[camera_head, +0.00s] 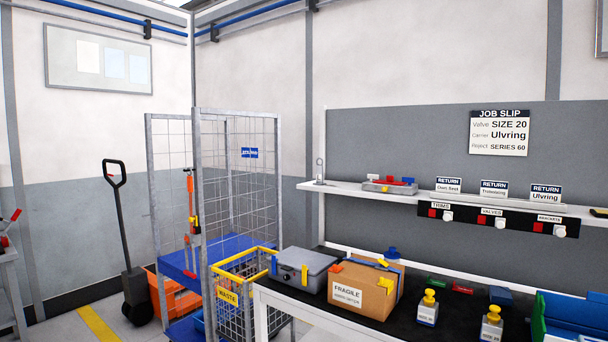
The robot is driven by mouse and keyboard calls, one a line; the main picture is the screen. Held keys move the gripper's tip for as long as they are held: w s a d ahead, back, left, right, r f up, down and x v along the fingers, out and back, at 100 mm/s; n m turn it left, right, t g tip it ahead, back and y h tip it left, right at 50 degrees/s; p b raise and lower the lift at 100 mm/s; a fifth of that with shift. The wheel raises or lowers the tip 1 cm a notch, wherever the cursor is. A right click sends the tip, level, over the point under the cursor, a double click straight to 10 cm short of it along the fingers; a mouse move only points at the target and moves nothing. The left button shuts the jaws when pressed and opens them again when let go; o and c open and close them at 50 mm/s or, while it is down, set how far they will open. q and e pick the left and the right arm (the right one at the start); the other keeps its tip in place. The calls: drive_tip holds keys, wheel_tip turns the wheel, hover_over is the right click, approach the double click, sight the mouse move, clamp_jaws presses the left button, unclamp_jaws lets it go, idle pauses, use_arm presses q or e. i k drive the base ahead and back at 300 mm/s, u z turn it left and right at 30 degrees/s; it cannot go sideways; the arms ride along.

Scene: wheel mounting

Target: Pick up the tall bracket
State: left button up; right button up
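A slim, upright grey piece with a rounded loop at its top (319,170) stands at the left end of the wall shelf (345,188). It is the only tall bracket-like thing I can make out, but it is small in the view and I cannot be sure that it is the tall bracket. Nothing touches it from above. Neither of my grippers shows in the head view.
The bench below holds a grey case (303,268), a cardboard box (345,293), yellow-topped blocks (428,309) and a green-and-blue bin (570,318). A wire waste basket (243,290) and a cage trolley (197,200) stand left. Return signs (494,188) occupy the shelf's right part.

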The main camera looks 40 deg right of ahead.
sight(319, 167)
drive_tip(key=i, duration=2.25)
drive_tip(key=z, duration=3.1)
